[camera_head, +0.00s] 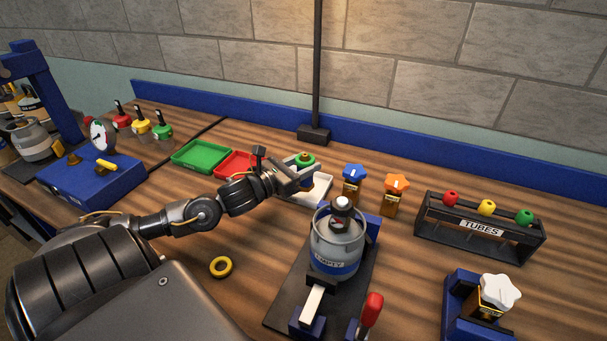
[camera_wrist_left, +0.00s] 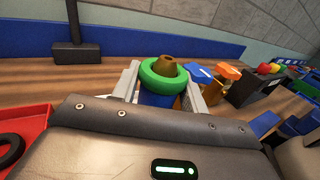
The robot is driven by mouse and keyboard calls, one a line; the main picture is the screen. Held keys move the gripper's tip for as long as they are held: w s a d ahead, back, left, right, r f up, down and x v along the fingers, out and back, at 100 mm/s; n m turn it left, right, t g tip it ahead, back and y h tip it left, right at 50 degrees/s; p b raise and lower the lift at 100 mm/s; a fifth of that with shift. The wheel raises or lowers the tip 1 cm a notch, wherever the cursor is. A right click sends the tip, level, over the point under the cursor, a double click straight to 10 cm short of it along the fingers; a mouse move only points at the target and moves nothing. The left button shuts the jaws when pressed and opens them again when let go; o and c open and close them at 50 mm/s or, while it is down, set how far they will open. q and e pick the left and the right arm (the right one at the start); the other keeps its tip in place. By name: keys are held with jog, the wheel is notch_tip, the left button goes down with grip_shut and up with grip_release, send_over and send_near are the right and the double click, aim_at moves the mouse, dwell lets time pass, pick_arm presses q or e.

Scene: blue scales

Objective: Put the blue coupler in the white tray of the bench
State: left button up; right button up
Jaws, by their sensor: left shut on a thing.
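My left gripper (camera_head: 298,172) is above or at the white tray (camera_head: 321,187), with its jaws shut on the blue coupler. In the left wrist view, the blue body of the coupler (camera_wrist_left: 157,99) sits between the two fingers. A green ring (camera_wrist_left: 149,82) is around its top and a brass cone tip points up; the ring also shows in the head view (camera_head: 304,164). The arm and gripper hide part of the tray. I cannot tell whether the coupler touches the tray floor. My right gripper is not in view.
Left of the white tray are a red tray (camera_head: 229,170) and a green tray (camera_head: 188,160). Blue-knobbed (camera_head: 354,172) and orange-knobbed (camera_head: 396,183) bottles stand to its right. A grey canister (camera_head: 337,243) stands in front. A yellow ring (camera_head: 221,267) lies on the bench.

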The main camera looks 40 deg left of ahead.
pick_arm(q)
jog(key=shift+w+a+f, duration=0.25)
jog(key=shift+w+f, duration=0.05)
jog(key=shift+f, duration=0.15)
jog(key=shift+w+a+f, duration=0.1)
jog(key=shift+a+f, duration=0.05)
jog(key=shift+f, duration=0.1)
notch_tip(320, 180, down, 2)
jog(key=shift+w+f+p, duration=0.1)
jog(key=shift+p, duration=0.45)
jog(key=shift+f, duration=0.55)
jog(key=o, duration=1.2)
jog(key=shift+f, duration=0.15)
jog(key=shift+c, duration=0.2)
